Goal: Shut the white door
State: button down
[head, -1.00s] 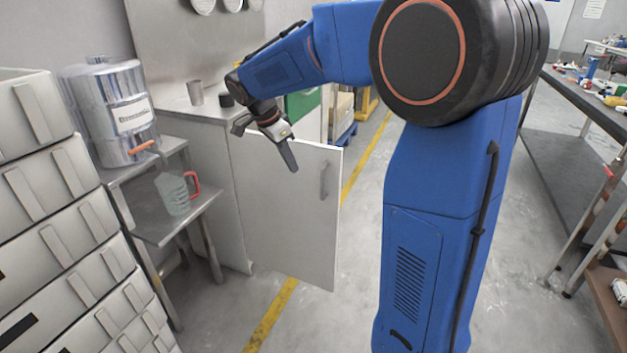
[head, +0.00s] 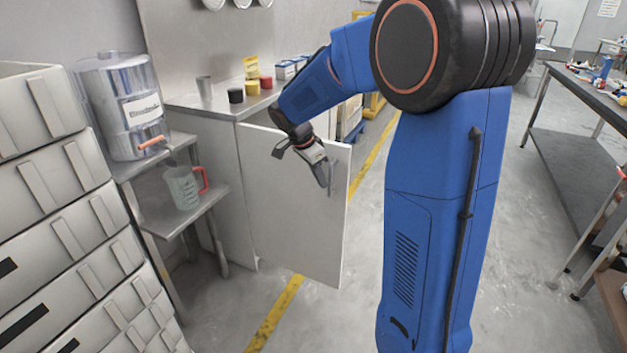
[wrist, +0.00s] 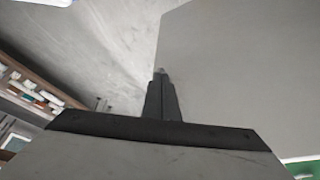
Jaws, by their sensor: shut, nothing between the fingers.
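The white door (head: 290,215) of the cabinet under the counter stands open, swung out from its hinge side at the left. Its handle is mostly hidden behind my gripper in the head view. My gripper (head: 327,186) is shut and empty, in front of the upper right part of the door, near the handle. In the wrist view, the shut fingers (wrist: 162,80) point along the edge of a flat grey-white panel (wrist: 240,70), which looks like the door. I cannot tell whether the fingers touch it.
A counter (head: 215,103) with small containers is above the cabinet. A metal shelf with a jug (head: 183,188) and a dispenser (head: 122,105) stands left, beside grey drawers (head: 50,215).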

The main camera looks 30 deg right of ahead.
jog(key=shift+d, duration=0.25)
